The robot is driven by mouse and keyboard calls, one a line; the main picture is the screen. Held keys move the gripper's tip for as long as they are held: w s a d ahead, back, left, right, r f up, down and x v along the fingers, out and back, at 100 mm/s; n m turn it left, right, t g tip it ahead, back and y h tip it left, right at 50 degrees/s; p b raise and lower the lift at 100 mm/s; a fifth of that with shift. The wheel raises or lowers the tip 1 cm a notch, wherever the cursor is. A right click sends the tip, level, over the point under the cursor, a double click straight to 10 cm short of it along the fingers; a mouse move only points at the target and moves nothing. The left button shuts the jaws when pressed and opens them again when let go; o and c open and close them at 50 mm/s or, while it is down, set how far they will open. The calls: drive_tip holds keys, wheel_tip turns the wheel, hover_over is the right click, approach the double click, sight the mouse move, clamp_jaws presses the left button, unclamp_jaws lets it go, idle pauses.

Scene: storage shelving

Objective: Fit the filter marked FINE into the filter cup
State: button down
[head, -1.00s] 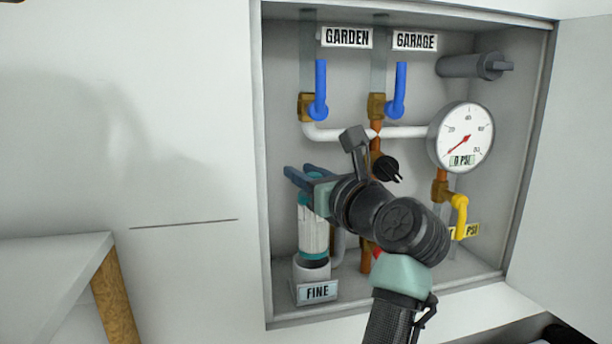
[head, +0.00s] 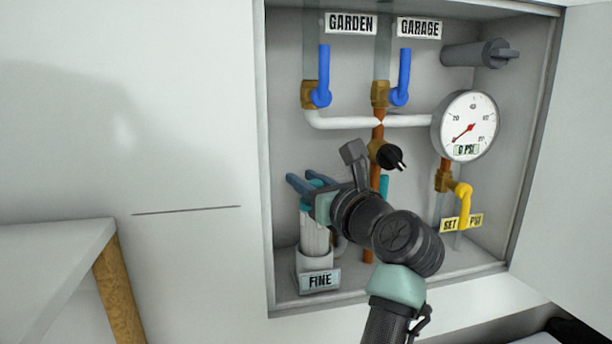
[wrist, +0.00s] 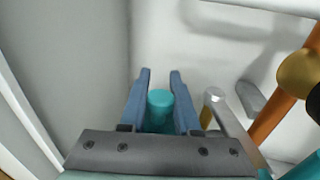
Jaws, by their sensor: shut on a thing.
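A pale ribbed filter (head: 315,235) with a teal end stands upright, its lower end inside the white filter cup (head: 315,262) on the cabinet floor. A plate reading FINE (head: 320,280) is at the front of the cup. My gripper (head: 302,187) is shut on the filter near its top. In the wrist view the teal end (wrist: 160,102) shows between the blue fingers of my gripper (wrist: 160,82). The bottom of the filter is hidden in the cup, so I cannot tell how deep it sits. No marking is readable on the filter itself.
Copper pipe (head: 377,170) and a black knob (head: 387,156) are close to my arm. Blue-handled GARDEN (head: 321,85) and GARAGE (head: 401,85) valves, a gauge (head: 465,126) and a yellow-handled valve (head: 462,198) fill the cabinet. A teal piece (head: 384,186) shows behind my wrist.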

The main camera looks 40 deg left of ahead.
drive_tip(key=shift+f+b, duration=0.6)
drive_tip(key=shift+f, duration=1.05)
drive_tip(key=c, duration=0.5)
unclamp_jaws()
drive_tip(key=shift+c, duration=0.2)
drive_tip(key=shift+f, duration=0.1)
drive_tip(key=shift+d, duration=0.1)
drive_tip(key=b+v, duration=0.6)
drive_tip(key=v, duration=0.7)
